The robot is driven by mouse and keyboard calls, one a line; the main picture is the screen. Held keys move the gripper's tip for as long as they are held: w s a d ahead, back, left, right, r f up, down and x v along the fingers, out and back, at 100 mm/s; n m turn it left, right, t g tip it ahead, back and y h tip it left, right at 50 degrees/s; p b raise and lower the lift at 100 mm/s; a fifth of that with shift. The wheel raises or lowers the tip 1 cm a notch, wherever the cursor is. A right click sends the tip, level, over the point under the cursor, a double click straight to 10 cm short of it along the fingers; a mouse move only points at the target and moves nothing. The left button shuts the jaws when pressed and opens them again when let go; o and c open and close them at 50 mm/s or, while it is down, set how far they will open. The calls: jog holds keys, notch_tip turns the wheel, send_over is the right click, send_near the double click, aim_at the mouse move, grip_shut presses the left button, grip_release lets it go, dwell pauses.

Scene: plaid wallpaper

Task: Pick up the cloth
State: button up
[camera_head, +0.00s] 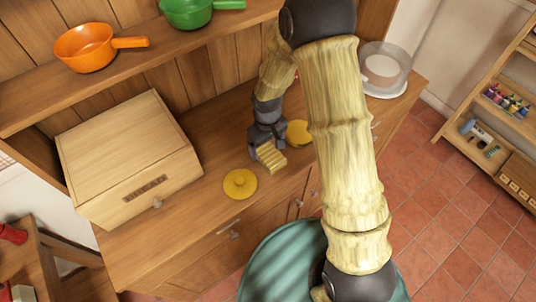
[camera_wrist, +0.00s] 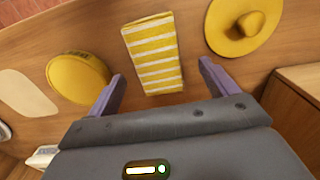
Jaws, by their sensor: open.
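The cloth (camera_wrist: 153,53) is yellow with white stripes and lies flat on the wooden counter. In the wrist view it lies ahead of my gripper (camera_wrist: 158,90), between the lines of the two purple fingers. The fingers are apart and nothing is between their tips. In the head view the cloth (camera_head: 271,157) shows at the end of my gripper (camera_head: 262,150), with part of it hidden behind the gripper. I cannot tell the exact height of the fingers above the counter.
A yellow lid (camera_head: 240,184) lies left of the cloth, and a yellow round dish (camera_head: 299,132) lies right of it. A wooden bread box (camera_head: 130,155) stands at the left. A clear-covered cake stand (camera_head: 384,70) stands at the right end. Orange (camera_head: 86,47) and green pans (camera_head: 187,12) sit on the shelf above.

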aim_at(268, 153)
jog(key=shift+w+d+f+p, duration=0.1)
jog(key=shift+f+p, duration=0.25)
jog(key=shift+f, duration=0.9)
jog(key=shift+w+f+p, duration=0.1)
jog(key=shift+f+p, duration=0.25)
jog(key=shift+f, duration=0.85)
jog(key=c, duration=1.1)
jog(key=shift+o, duration=0.2)
jog(key=shift+r, duration=0.1)
notch_tip(268, 153, up, 10)
jog(key=b, duration=0.1)
jog(key=shift+b, duration=0.35)
jog(key=o, duration=0.4)
jog(key=c, duration=0.3)
